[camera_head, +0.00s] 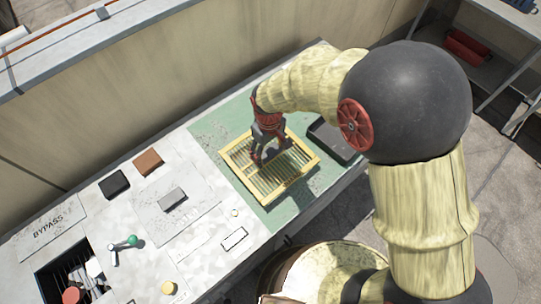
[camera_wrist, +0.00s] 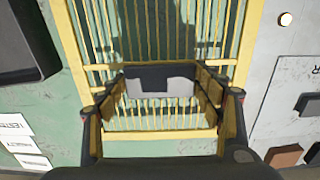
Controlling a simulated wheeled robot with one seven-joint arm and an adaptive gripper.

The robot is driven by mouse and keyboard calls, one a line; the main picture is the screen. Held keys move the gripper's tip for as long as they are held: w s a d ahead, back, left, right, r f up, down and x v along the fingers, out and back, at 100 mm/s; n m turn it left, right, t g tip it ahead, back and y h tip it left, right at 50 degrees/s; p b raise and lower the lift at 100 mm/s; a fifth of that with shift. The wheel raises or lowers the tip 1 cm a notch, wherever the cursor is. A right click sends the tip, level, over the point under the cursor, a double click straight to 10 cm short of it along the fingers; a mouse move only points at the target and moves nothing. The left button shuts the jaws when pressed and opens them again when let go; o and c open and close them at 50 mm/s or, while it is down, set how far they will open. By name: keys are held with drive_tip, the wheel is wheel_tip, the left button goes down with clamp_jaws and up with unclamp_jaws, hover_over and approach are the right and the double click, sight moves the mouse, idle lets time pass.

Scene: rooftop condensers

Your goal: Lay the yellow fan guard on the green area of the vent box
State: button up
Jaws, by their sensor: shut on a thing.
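The yellow fan guard (camera_head: 286,174) is a square frame with thin parallel bars. It lies flat over the green area (camera_head: 212,138) of the vent box, and it fills the middle of the wrist view (camera_wrist: 222,75). I cannot tell whether its underside touches the green surface or is slightly above it. My gripper (camera_head: 268,154) points down at the middle of the guard and is shut on it, at a grey and black grip piece. That piece shows between the fingers in the wrist view (camera_wrist: 162,82). The fingers partly hide the bars.
A black tray (camera_head: 329,141) stands close to the guard's right side. Left of the green area are a brown block (camera_head: 148,162), a black block (camera_head: 114,184), a grey block (camera_head: 172,199) and a green-knobbed lever (camera_head: 131,241). An opening (camera_head: 58,280) lies at lower left.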

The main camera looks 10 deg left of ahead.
sight(270, 155)
drive_tip(key=shift+w+d+f, duration=0.1)
drive_tip(key=shift+w+f, duration=0.45)
drive_tip(key=shift+f, duration=0.1)
drive_tip(key=shift+w+f+b, duration=0.15)
drive_tip(key=shift+f+b, duration=0.6)
drive_tip(key=shift+f, duration=0.85)
drive_tip(key=shift+f, duration=0.1)
drive_tip(key=o, duration=1.4)
drive_tip(key=shift+o, duration=0.4)
